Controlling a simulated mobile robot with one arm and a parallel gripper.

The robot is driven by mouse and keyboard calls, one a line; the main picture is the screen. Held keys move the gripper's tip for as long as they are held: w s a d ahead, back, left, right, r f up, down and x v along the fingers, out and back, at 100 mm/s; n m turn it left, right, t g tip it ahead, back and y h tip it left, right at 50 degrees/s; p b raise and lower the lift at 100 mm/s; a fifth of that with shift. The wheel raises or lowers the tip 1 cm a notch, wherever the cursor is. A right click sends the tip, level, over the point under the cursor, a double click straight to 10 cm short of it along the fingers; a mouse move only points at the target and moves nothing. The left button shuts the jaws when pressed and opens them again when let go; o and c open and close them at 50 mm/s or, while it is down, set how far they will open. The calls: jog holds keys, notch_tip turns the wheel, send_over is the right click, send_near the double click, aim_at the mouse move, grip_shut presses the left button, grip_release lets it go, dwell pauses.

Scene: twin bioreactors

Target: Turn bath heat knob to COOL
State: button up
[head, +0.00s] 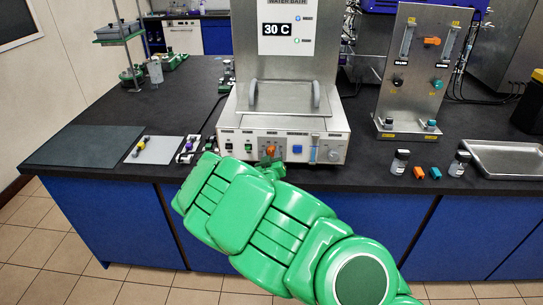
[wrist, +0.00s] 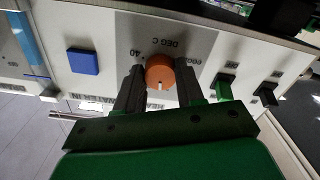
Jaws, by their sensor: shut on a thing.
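The water bath (head: 290,85) stands on the bench, with a row of controls along its front panel. Its orange knob (head: 271,150) sits left of the blue square button in the head view. In the wrist view the panel lettering is upside down, and the orange knob (wrist: 160,70) shows between my fingers with a small white mark on its lower part. My gripper (wrist: 158,82) is shut on the orange knob, one dark finger on each side. In the head view my gripper (head: 269,162) is at the panel, partly hidden by my green arm.
Small bottles (head: 399,162) and orange and teal pieces lie to the right. The display (head: 278,29) reads 30 C.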

jog(key=n, duration=0.5)
jog(key=shift+n, duration=0.3)
jog(key=n, duration=0.4)
jog(key=shift+a, duration=0.1)
jog(key=n, duration=0.6)
jog(key=shift+n, duration=2.5)
jog(key=o, duration=1)
jog(key=shift+o, duration=0.2)
jog(key=shift+s, duration=0.15)
